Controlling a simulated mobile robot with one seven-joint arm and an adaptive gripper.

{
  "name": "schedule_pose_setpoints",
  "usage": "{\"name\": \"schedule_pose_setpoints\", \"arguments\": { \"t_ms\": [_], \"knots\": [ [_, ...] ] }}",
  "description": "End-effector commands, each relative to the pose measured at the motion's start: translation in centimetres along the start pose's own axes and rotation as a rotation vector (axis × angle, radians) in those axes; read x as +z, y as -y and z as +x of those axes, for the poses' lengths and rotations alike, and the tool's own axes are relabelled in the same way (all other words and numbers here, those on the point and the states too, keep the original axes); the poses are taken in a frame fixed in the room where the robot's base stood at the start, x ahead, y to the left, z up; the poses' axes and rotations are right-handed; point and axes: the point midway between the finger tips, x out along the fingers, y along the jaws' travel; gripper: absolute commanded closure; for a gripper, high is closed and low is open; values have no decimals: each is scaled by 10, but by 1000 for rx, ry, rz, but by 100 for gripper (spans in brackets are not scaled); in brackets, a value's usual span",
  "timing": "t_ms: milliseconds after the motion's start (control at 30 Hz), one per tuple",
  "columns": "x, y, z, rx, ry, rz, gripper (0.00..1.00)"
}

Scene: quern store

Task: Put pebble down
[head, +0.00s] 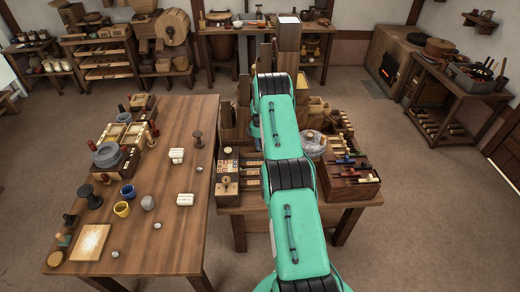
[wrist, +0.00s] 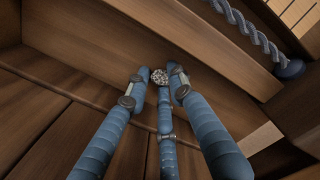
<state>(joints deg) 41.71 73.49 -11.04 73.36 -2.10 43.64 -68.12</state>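The pebble (wrist: 159,76) is small, round and speckled black and white in the wrist view. It sits between the tips of the three blue fingers of my gripper (wrist: 160,79), which close in on it from the left, the right and below. The fingers appear to be shut on it. Brown wooden boards (wrist: 95,65) lie beyond the fingertips; I cannot tell how far the pebble is from them. In the head view my green arm reaches over the smaller table, and it hides my gripper and the pebble.
A twisted blue-grey rod (wrist: 250,35) lies at the upper right in the wrist view. The smaller table (head: 285,202) is crowded with wooden boxes and a tool rack (head: 352,190). The large table (head: 178,245) holds cups, stones and trays, with bare wood along its right side.

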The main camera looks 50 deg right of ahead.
Motion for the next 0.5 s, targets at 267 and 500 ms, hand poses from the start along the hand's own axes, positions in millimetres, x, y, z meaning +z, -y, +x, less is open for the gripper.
{"name": "schedule_pose_setpoints", "arguments": {
  "t_ms": [267, 500],
  "knots": [
    [0, 0, 0, 0, 0, 0, 62],
    [0, 0, -4, 1, 0, 0, 62]
  ]
}}
